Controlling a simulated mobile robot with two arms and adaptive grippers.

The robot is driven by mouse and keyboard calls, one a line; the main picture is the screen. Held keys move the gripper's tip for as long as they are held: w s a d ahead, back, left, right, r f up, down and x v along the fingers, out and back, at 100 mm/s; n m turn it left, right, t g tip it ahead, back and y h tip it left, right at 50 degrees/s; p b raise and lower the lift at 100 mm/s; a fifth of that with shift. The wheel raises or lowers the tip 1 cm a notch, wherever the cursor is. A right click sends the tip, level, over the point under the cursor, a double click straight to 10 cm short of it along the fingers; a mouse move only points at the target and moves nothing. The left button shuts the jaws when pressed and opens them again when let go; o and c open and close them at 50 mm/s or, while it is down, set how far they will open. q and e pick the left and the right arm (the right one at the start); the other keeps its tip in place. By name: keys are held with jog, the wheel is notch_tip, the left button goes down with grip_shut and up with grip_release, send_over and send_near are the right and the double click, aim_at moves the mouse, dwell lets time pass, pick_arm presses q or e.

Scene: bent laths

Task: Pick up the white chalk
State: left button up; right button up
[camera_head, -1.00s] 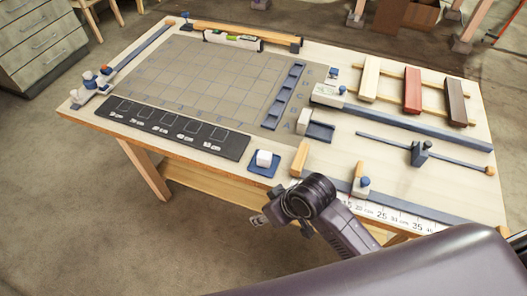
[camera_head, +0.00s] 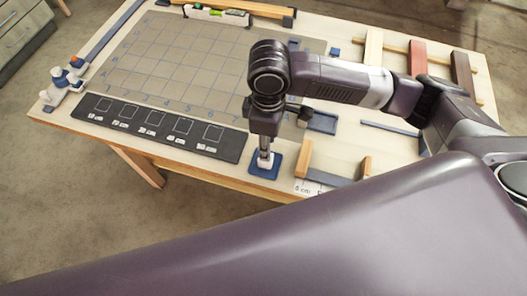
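The white chalk (camera_head: 262,167) is a small white block on a blue square tray (camera_head: 276,173) at the table's front edge. My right arm comes in from the right, and its gripper (camera_head: 265,157) points straight down over the tray. The fingertips are at the chalk and cover part of it. The fingers are too small and overlapped to show whether they are closed on it. The chalk appears to be still at the tray. My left gripper is not in view.
A dark strip with several squares (camera_head: 160,128) lies left of the tray. A grey gridded board (camera_head: 185,60) is behind it. A wooden block (camera_head: 304,158) and a ruler stand close on the right. Wooden, red and dark laths (camera_head: 418,58) lie at the back right.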

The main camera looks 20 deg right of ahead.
jog(key=f, duration=0.3)
jog(key=f+p, duration=0.1)
jog(key=f, duration=0.2)
jog(key=shift+s+a+f+p, duration=0.2)
jog(key=shift+f+p, duration=0.1)
jog(key=shift+f, duration=0.25)
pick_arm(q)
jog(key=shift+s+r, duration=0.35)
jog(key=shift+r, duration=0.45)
pick_arm(e)
jog(key=shift+c, duration=0.3)
grip_shut()
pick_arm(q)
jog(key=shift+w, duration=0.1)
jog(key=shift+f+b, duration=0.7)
pick_arm(e)
notch_tip(320, 180, up, 20)
